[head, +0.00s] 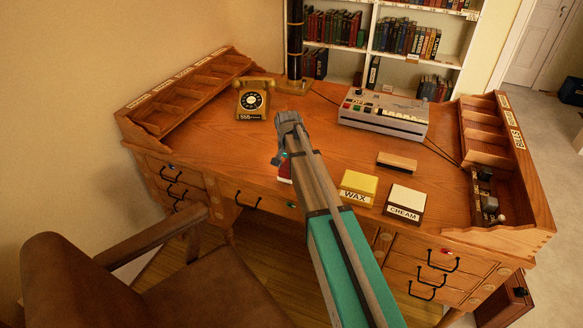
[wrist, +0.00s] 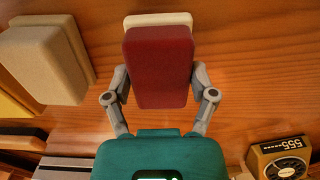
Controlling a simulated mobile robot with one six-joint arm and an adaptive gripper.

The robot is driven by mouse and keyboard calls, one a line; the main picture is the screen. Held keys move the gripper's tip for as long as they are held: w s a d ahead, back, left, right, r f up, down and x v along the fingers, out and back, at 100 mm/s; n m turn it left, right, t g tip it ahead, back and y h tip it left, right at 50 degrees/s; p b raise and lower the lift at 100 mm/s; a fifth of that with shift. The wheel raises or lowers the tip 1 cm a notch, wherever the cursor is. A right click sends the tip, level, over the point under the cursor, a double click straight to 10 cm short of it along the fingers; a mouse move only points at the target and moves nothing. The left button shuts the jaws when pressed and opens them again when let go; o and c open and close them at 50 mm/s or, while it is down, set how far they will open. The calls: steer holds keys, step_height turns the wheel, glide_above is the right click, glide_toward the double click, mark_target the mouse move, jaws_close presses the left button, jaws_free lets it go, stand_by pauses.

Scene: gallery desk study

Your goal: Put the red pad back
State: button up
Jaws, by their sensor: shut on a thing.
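The red pad (wrist: 158,62), dark red with a pale layer at its far end, sits between the two grey fingers of my gripper (wrist: 159,82) in the wrist view. My gripper is shut on its sides. In the head view my gripper (head: 281,158) is over the front middle of the desk, and the arm hides most of it. A small part of the red pad (head: 284,175) shows below it, near the desk's front edge. I cannot tell whether the pad touches the desk top.
A yellow WAX block (head: 358,183) and a white CREAM block (head: 405,200) lie to the right, with a wooden block (head: 397,162) behind. A phone (head: 253,98) and a grey device (head: 383,112) stand farther back. Wooden racks (head: 190,85) edge the desk. Its left middle is clear.

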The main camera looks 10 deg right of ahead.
mark_target(288, 166)
steer(key=shift+f, duration=0.15)
steer(key=o, duration=0.9)
step_height(288, 166, up, 12)
steer(key=p, duration=1.2)
steer(key=shift+r, duration=0.2)
stand_by(0.4)
steer(key=shift+s, duration=0.1)
